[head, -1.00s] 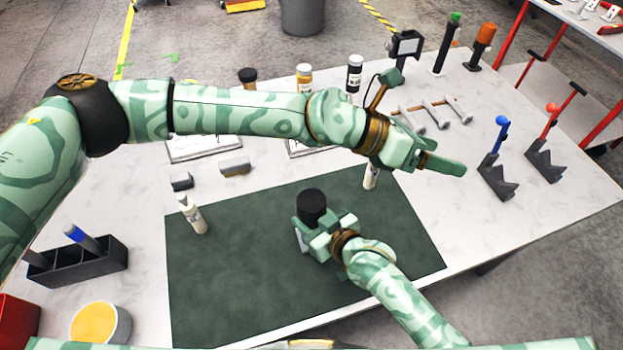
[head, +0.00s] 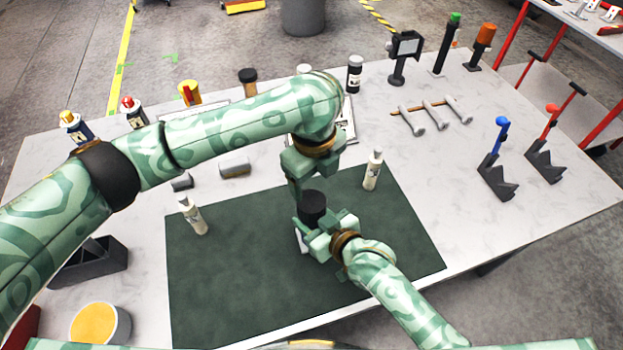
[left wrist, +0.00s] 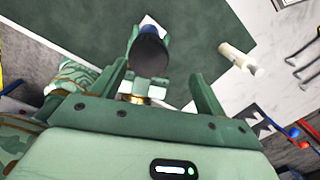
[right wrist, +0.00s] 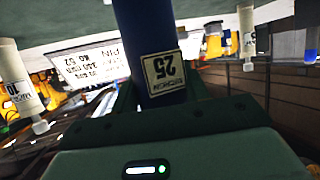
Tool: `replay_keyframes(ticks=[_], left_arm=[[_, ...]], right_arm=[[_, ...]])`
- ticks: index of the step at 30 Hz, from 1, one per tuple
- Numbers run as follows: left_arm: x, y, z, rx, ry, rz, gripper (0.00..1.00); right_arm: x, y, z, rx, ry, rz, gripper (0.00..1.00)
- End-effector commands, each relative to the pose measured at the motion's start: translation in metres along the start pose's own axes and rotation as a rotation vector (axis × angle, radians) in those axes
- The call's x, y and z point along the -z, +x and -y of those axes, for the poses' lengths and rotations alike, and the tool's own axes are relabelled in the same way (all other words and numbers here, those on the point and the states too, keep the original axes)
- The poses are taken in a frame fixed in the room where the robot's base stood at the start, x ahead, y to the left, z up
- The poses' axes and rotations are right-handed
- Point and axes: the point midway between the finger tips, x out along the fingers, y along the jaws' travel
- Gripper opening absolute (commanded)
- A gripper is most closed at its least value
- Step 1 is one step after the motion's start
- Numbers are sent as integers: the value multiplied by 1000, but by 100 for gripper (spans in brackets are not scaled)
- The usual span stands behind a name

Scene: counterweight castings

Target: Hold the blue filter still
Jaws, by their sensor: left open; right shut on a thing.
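The blue filter (right wrist: 145,40) is a blue cylinder with a white label reading 25. In the head view mostly its black end (head: 313,204) shows, above the dark green mat (head: 240,290). My right gripper (head: 318,236) is shut on it; the right wrist view shows the filter between the jaws. My left gripper (head: 298,190) is open beside and above the black end. In the left wrist view the black end (left wrist: 150,52) lies ahead, between the spread fingers (left wrist: 160,82). The filter's lower part is largely hidden by my right gripper.
White bottles stand on the mat at left (head: 193,215) and right (head: 373,169). A black rack (head: 90,264) and a yellow-topped tub (head: 100,323) are at the left. Blue-knobbed (head: 497,165) and red-knobbed (head: 545,150) stands are at the right. The front of the mat is clear.

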Motion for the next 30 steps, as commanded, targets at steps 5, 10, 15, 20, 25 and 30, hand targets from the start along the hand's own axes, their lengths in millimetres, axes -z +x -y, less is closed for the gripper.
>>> replay_keyframes(ticks=[5, 10, 15, 20, 25, 30], left_arm=[[4, 6, -13, -61, 33, -33, 74], [6, 32, -15, -66, 34, -35, 74], [6, 60, -16, -64, 34, -33, 74], [6, 76, -17, -62, 34, -31, 74], [6, 80, -17, -61, 36, -31, 74], [6, 79, -17, -61, 36, -31, 68]], right_arm=[[-1, 0, 1, 1, 1, 1, 0], [-1, 0, 1, 1, 1, 1, 0], [-1, 0, 1, 1, 1, 1, 0], [-1, 0, 1, 1, 1, 1, 0], [-1, 0, 1, 1, 1, 1, 0], [-1, 0, 1, 1, 1, 1, 0]])
